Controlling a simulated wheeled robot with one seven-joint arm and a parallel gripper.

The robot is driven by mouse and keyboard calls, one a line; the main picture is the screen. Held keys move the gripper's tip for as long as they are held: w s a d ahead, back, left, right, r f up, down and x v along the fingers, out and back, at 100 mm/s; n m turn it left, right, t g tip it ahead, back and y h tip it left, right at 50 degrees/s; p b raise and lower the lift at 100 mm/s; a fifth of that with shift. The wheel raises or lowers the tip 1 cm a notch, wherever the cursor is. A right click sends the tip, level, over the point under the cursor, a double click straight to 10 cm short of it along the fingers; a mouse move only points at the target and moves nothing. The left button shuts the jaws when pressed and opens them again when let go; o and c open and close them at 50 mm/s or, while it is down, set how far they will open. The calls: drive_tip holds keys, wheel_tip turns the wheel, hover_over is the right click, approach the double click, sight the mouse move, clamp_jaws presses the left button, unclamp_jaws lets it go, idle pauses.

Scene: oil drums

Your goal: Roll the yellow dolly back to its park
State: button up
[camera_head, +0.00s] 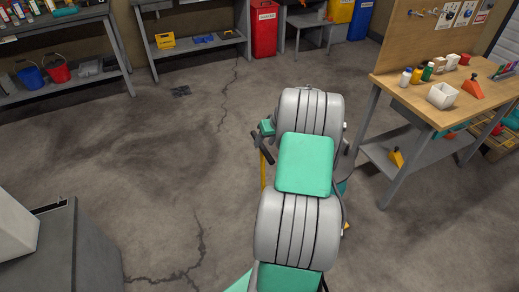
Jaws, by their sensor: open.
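My own grey and green arm fills the middle of the view and covers much of what lies beyond it. At its left edge a thin upright yellow bar (263,172) shows, with a dark bar (262,149) across its top. This looks like the handle of the yellow dolly, but I cannot be sure. The rest of the dolly is hidden behind my arm. My gripper's fingers cannot be made out; they seem hidden behind the arm. No marked park can be made out.
A wooden workbench (424,107) with bottles and a white box stands at the right. Shelves (207,45) and a red bin (265,28) line the back. A grey cabinet (85,255) is at lower left. The cracked concrete floor (150,140) is clear on the left.

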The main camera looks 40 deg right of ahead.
drive_tip(key=x, duration=0.6)
drive_tip(key=shift+w+f+p, duration=0.2)
drive_tip(key=shift+f+p, duration=0.1)
drive_tip(key=shift+f, duration=0.05)
clamp_jaws()
drive_tip(key=shift+a, duration=0.1)
idle(0.9)
